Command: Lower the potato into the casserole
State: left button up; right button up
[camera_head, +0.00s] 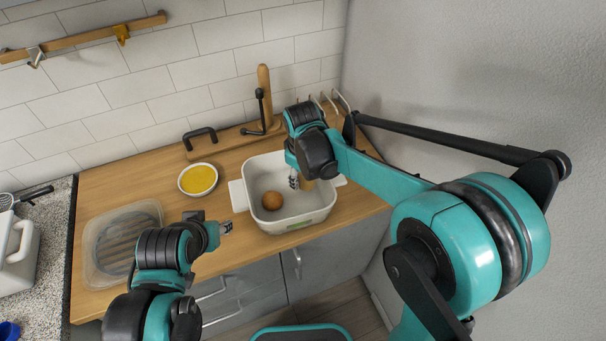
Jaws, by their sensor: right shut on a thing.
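The casserole (321,213) is a white, squarish pot with side handles, standing on the wooden counter. A round brown item (272,201) lies on its floor at the left; I cannot tell if it is a potato or an onion. My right gripper (296,181) points down over the inside of the casserole. It is shut on a tan thing (308,185), which looks like the potato and is largely hidden by the gripper. I cannot tell whether it touches the casserole floor. My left gripper (226,228) is left of the casserole, above the counter's front; its finger opening is unclear.
A white bowl of yellow food (198,179) stands left of the casserole. A clear ridged tray (122,242) lies at the counter's left. A wooden board with a black-handled tool (261,106) and a rack (335,103) are behind. The grey wall closes off the right.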

aim_at(303, 185)
jog(key=shift+f+b, duration=1.7)
jog(key=shift+f, duration=0.65)
jog(key=shift+c, duration=0.2)
dwell(0.6)
jog(key=o, duration=1.4)
jog(key=r, duration=0.4)
jog(key=s+r, duration=0.1)
jog(key=r, duration=0.3)
jog(key=s+r, duration=0.1)
jog(key=r, duration=0.3)
jog(key=shift+a, duration=0.1)
jog(key=shift+s+d, duration=0.25)
jog(key=shift+d, duration=0.1)
jog(key=s+d+f+m+t, duration=0.1)
jog(key=s+d+m, duration=0.2)
jog(key=s+d, duration=0.1)
jog(key=s+d+f+m+t, duration=0.2)
jog(key=s+d+m, duration=0.1)
jog(key=s+d, duration=0.2)
jog(key=s+d+f+m+t, duration=0.1)
jog(key=s+d+m+t, duration=0.1)
jog(key=s, duration=0.4)
jog(key=shift+s+d+f+m, duration=0.1)
jog(key=shift+d+f+m, duration=0.1)
jog(key=shift+d+m, duration=0.4)
jog(key=shift+s+d+f+m, duration=0.15)
jog(key=shift+d+m, duration=0.15)
jog(key=shift+d, duration=0.5)
